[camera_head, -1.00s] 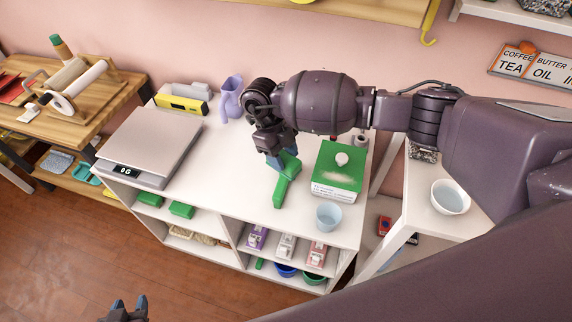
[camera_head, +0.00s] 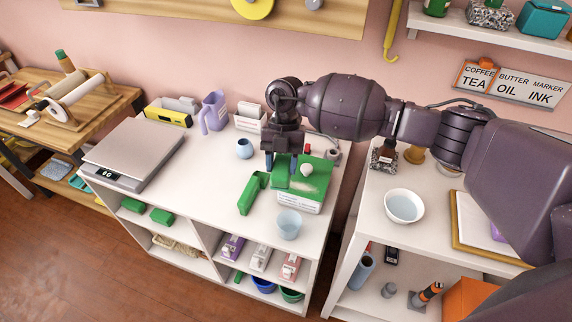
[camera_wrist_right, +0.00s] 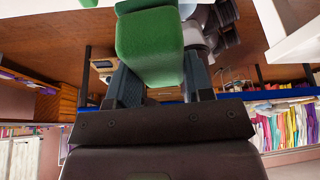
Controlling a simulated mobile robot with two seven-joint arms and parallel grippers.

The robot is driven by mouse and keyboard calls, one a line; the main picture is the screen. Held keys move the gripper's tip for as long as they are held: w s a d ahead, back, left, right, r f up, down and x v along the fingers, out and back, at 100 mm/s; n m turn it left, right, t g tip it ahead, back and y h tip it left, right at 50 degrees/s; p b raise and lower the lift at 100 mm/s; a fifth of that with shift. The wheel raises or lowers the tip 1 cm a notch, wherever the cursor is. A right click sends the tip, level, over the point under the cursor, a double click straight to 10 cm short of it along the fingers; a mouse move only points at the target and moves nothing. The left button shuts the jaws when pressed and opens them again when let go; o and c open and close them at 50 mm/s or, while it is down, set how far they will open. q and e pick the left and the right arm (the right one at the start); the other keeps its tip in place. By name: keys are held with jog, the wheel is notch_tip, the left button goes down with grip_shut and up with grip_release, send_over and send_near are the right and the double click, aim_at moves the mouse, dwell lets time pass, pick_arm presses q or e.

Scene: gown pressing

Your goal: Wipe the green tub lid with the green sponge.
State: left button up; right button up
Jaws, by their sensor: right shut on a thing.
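My right gripper (camera_head: 282,163) is shut on the green sponge (camera_head: 281,182), over the lid's left part. The sponge also shows between the fingers in the right wrist view (camera_wrist_right: 150,48). I cannot tell whether it touches the lid. My left gripper is out of view.
A green holder (camera_head: 252,193) stands left of the tub, and a clear cup (camera_head: 289,224) is in front. A small blue pot (camera_head: 244,148), a purple jug (camera_head: 214,112) and a scale (camera_head: 133,150) are further left. A side table (camera_head: 405,239) holds a white bowl (camera_head: 404,206).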

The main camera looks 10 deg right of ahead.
jog(key=shift+s+m, duration=0.2)
jog(key=shift+m, duration=0.3)
jog(key=shift+w+a+m+y, duration=0.1)
jog(key=shift+a+m+y, duration=0.05)
jog(key=shift+m+y, duration=0.15)
jog(key=shift+w+a, duration=0.1)
jog(key=shift+a, duration=0.05)
jog(key=shift+m, duration=0.3)
jog(key=shift+r, duration=0.1)
notch_tip(320, 180, down, 7)
jog(key=b, duration=0.2)
pick_arm(q)
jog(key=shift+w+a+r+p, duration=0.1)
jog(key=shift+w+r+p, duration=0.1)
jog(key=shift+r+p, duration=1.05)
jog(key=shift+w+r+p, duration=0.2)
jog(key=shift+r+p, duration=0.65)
jog(key=shift+p, duration=0.7)
pick_arm(e)
jog(key=s+d, duration=0.5)
jog(key=d, duration=0.2)
jog(key=shift+d, duration=0.15)
